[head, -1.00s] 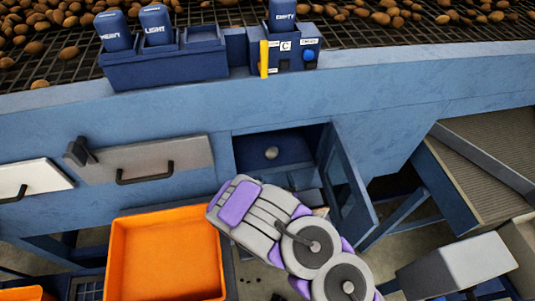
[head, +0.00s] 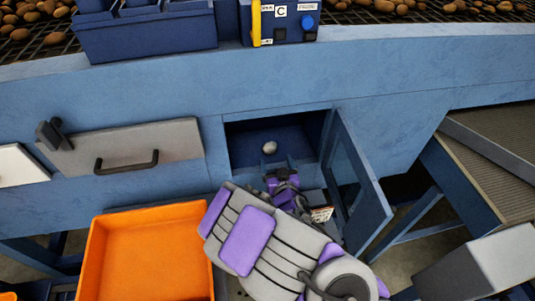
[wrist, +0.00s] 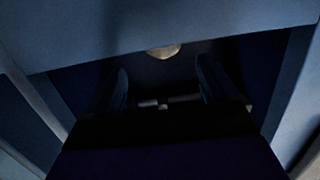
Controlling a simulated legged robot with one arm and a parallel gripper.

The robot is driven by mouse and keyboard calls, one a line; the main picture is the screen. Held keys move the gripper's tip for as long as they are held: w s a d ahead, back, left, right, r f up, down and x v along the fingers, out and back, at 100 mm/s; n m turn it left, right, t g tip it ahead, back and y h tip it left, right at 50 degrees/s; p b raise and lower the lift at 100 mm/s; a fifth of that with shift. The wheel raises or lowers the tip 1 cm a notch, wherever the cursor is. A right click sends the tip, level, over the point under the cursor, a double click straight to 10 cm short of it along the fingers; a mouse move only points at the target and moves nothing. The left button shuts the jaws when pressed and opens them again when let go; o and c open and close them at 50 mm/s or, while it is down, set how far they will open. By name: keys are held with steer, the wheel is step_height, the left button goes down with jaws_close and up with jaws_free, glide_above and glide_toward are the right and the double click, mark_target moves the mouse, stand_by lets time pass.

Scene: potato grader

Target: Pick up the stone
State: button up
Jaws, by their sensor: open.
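The stone (head: 269,147) is a small, pale, rounded lump on the dark blue floor inside an open compartment (head: 240,150) in the blue machine front. In the wrist view the stone (wrist: 163,51) is ahead, centred between the fingers, with its upper part cut off by the compartment's top edge. My gripper (head: 282,178) is at the compartment mouth, just short of the stone and apart from it. In the wrist view my gripper (wrist: 163,88) shows two dark fingers spread wide with nothing between them.
The compartment's door (head: 357,185) hangs open on the right. An orange crate (head: 100,250) stands below left. A grey drawer with a black handle (head: 180,140) is left of the compartment. Dark blue bins (head: 150,35) and a control box (head: 285,22) sit above.

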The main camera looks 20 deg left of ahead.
mark_target(271, 151)
steer(key=shift+w+f+b, duration=0.15)
steer(key=shift+w+b, duration=0.6)
steer(key=shift+w+a, duration=0.7)
steer(key=shift+a, duration=0.05)
steer(key=shift+w+a+f, duration=0.2)
steer(key=shift+a, duration=0.35)
steer(key=shift+d+b+x, duration=0.25)
steer(key=shift+b+x, duration=0.35)
steer(key=shift+x, duration=1.4)
steer(key=shift+w+a, duration=0.4)
steer(key=shift+a, duration=0.05)
steer(key=shift+d, duration=0.1)
steer(key=c, duration=1.2)
steer(key=shift+o, duration=0.2)
